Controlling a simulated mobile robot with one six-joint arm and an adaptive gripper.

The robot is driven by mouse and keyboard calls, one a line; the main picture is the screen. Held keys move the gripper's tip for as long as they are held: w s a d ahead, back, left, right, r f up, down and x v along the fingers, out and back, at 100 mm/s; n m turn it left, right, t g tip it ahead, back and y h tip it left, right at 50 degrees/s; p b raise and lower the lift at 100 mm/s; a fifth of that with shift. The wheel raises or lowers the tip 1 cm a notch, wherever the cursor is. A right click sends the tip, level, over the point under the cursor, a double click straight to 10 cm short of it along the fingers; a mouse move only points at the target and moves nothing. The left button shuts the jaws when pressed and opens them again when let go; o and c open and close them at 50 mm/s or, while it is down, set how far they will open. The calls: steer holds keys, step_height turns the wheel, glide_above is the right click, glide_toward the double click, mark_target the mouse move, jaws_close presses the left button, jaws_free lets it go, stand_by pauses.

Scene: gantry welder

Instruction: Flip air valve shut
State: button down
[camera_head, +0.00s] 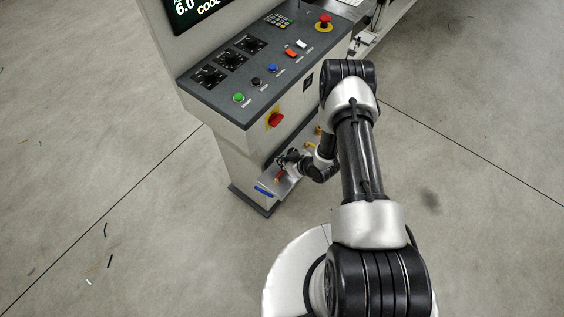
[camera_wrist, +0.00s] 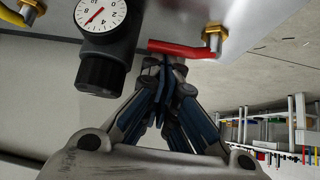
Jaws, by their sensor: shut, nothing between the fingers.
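A valve with a red lever (camera_wrist: 180,48) and a brass fitting (camera_wrist: 213,34) sits at the top of the wrist view. The lever points left from the fitting, across the picture. My gripper (camera_wrist: 166,68) is shut and empty, its fingertips just below the lever's free end; I cannot tell whether they touch it. In the head view my gripper (camera_head: 283,161) is low at the machine's side, by the red handle (camera_head: 278,177). No marking shows which valve is for air.
A pressure gauge (camera_wrist: 100,13) with a black regulator knob (camera_wrist: 102,73) is left of my fingers. A yellow handle (camera_wrist: 12,16) is at the upper left. A blue handle (camera_head: 264,191) sits on the lower panel. The console (camera_head: 262,75) overhangs; open floor surrounds it.

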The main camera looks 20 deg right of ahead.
steer(key=shift+s, duration=0.15)
steer(key=m+h, duration=0.1)
steer(key=s+m+h, duration=0.1)
steer(key=m, duration=0.1)
steer(key=m+t+h, duration=0.1)
steer(key=shift+s+d, duration=0.25)
steer(key=shift+d, duration=0.15)
steer(key=m+h, duration=0.1)
steer(key=m, duration=0.1)
steer(key=s+m+h, duration=0.1)
steer(key=m, duration=0.1)
steer(key=shift+s+d+h, duration=0.2)
steer(key=shift+h, duration=0.2)
steer(key=m+h, duration=0.1)
steer(key=m, duration=0.1)
steer(key=s+m+g+h, duration=0.1)
steer(key=m, duration=0.1)
steer(key=s+m+g+h, duration=0.1)
steer(key=m+h, duration=0.1)
steer(key=shift+s+a+b, duration=0.2)
steer(key=shift+b, duration=0.15)
steer(key=shift+s, duration=0.2)
steer(key=shift+s+a, duration=0.1)
steer(key=shift+s, duration=0.05)
steer(key=shift+s+a, duration=0.15)
steer(key=shift+s, duration=0.1)
